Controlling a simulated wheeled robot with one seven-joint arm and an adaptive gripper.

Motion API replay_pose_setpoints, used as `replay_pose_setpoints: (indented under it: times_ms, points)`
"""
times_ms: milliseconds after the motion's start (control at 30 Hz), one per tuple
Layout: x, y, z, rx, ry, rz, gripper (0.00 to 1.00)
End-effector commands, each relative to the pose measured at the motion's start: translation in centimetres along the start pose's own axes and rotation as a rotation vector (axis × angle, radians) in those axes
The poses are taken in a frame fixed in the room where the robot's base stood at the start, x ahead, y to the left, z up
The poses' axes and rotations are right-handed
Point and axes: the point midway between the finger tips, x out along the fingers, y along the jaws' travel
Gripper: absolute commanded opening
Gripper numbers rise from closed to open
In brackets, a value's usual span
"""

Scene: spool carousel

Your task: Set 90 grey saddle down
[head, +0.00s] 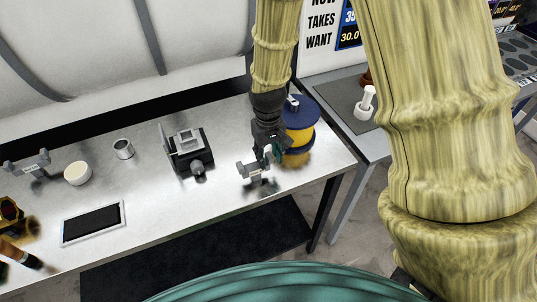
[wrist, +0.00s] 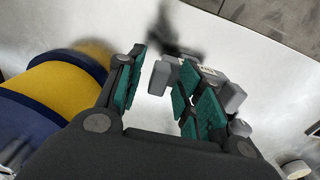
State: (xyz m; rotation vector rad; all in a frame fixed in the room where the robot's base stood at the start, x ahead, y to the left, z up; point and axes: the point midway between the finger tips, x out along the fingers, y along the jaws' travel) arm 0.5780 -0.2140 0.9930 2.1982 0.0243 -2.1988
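A grey saddle (head: 254,170) with two raised ends and a small label, too small to read, is near the front right of the metal bench in the head view. In the wrist view the saddle (wrist: 161,77) shows just beyond my fingertips, partly hidden behind the right finger. My gripper (head: 271,154) is low over the bench, right beside the saddle. In the wrist view its teal-padded fingers (wrist: 162,82) are spread apart, and I see neither pad pressed on the saddle. A dark shadow lies close by; whether the saddle touches the bench is unclear.
A blue and yellow spool (head: 300,130) stands close to the right of my gripper, and also fills the left of the wrist view (wrist: 50,88). A dark grey device (head: 188,150) stands left. Another grey saddle-shaped piece (head: 27,163) and a black-topped tray (head: 93,223) are farther left.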

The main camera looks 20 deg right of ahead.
Motion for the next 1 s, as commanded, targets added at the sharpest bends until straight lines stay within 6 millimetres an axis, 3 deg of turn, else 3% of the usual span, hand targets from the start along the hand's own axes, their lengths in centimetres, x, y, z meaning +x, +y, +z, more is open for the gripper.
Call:
replay_pose_setpoints:
  times_ms: [467,1000]
  points:
    - [-1.1,0.0,-0.1,0.000,0.001,0.000,0.37]
    - [-7.1,0.0,-0.1,0.000,0.004,0.000,0.37]
